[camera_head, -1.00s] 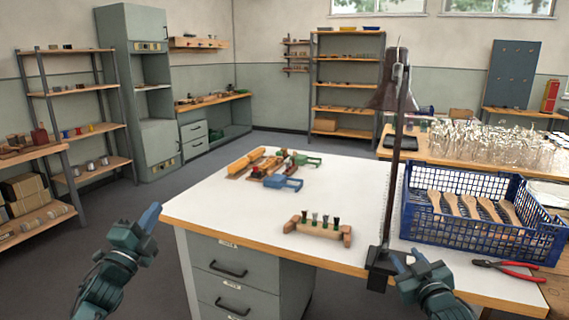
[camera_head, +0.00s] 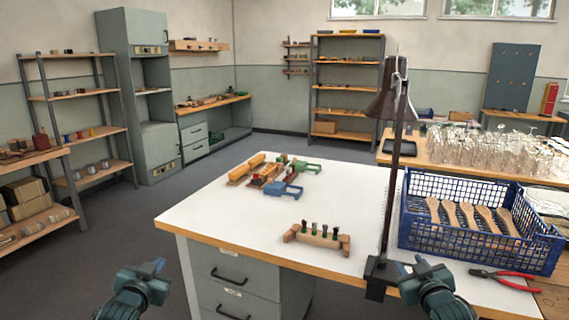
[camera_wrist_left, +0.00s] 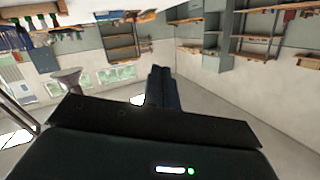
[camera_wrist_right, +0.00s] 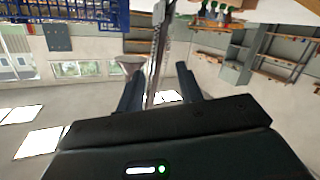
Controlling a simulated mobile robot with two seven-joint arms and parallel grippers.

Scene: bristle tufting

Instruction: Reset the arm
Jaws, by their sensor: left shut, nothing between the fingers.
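My left gripper (camera_head: 156,266) is at the lower left of the head view, in front of the white table (camera_head: 215,210) and below its top edge. It is shut and empty; its fingers are together in the left wrist view (camera_wrist_left: 160,85). My right gripper (camera_head: 414,268) is at the table's front edge, just right of the lamp post's foot. In the right wrist view its two fingers (camera_wrist_right: 158,88) stand apart with nothing held between them, and the lamp post shows beyond.
The dark lamp (camera_head: 392,150) is clamped at the table's front edge, close to my right gripper. A blue crate (camera_head: 470,240) with wooden brush handles and red pliers (camera_head: 505,280) lie to the right. A wooden tool rack (camera_head: 318,237) stands mid-table. Floor at left is free.

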